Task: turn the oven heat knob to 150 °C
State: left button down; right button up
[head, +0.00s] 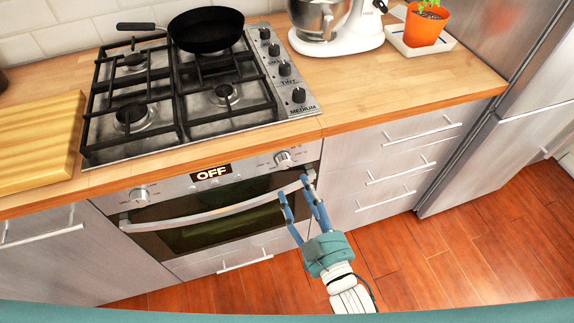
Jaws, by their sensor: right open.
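The steel oven (215,215) is under the counter, with its door closed. Its panel has a left knob (140,195), a right knob (284,159) and a display (211,173) between them that reads OFF. Small marks surround the knobs, too small to read, so I cannot tell by them which knob sets the heat. My right gripper (294,187) is open and empty, in front of the oven door's right part. Its fingertips are a little below the right knob and look apart from it. My left gripper is not in view.
The long door handle (220,206) sticks out below the panel, close to my right fingers. Above are a gas hob (181,150) with a black pan (206,30), a cutting board (38,140), a mixer (340,38) and a potted plant (425,26). Drawers (390,175) are on the right.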

aim_at(286, 164)
jog(key=x, duration=0.9)
jog(key=shift+s+p, duration=0.1)
jog(key=shift+p, duration=0.2)
jog(key=c, duration=1.1)
